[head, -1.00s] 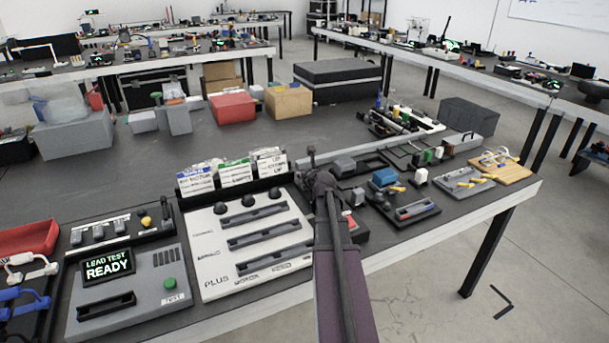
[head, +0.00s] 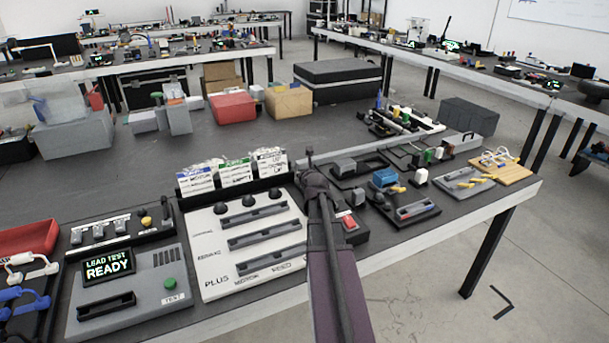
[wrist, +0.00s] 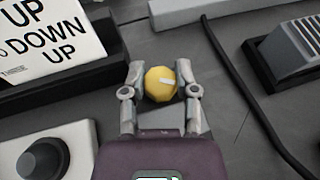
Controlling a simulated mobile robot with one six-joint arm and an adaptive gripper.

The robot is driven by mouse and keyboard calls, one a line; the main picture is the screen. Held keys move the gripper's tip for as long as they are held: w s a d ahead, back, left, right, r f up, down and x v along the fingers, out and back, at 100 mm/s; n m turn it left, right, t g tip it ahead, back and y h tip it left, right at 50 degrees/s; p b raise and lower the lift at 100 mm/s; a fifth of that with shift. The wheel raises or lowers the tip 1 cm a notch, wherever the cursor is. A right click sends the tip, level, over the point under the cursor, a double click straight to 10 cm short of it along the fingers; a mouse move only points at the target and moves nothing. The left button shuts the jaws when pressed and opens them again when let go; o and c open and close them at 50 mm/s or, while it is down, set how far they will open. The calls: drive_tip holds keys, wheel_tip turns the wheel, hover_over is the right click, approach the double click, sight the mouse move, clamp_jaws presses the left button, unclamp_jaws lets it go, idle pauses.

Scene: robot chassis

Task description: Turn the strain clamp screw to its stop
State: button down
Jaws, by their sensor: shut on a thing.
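The strain clamp screw shows as a faceted yellow knob (wrist: 159,88) with a short white mark on its top, in the wrist view. My gripper (wrist: 160,71) has one finger on each side of the knob and is shut on it. A grey block (wrist: 160,119) shows just below the knob, partly covered by my wrist; the rest of the clamp is hidden. In the head view, my gripper end (head: 310,157) is over the bench, right of the white PLUS panel (head: 212,228). My own arm hides the yellow knob there.
A label card (wrist: 50,40) and a black knob (wrist: 42,159) stand left of my gripper. A dark cable (wrist: 236,72) runs along its right side, with a ribbed grey block (wrist: 290,44) beyond. In the head view, a red button box (head: 349,224) sits close right of my arm.

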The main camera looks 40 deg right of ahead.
drive_tip(key=c, duration=0.6)
unclamp_jaws()
drive_tip(key=shift+c, duration=0.2)
drive_tip(key=shift+n+t+y, duration=0.6)
drive_tip(key=shift+n+y, duration=0.7)
drive_tip(key=shift+y, duration=0.1)
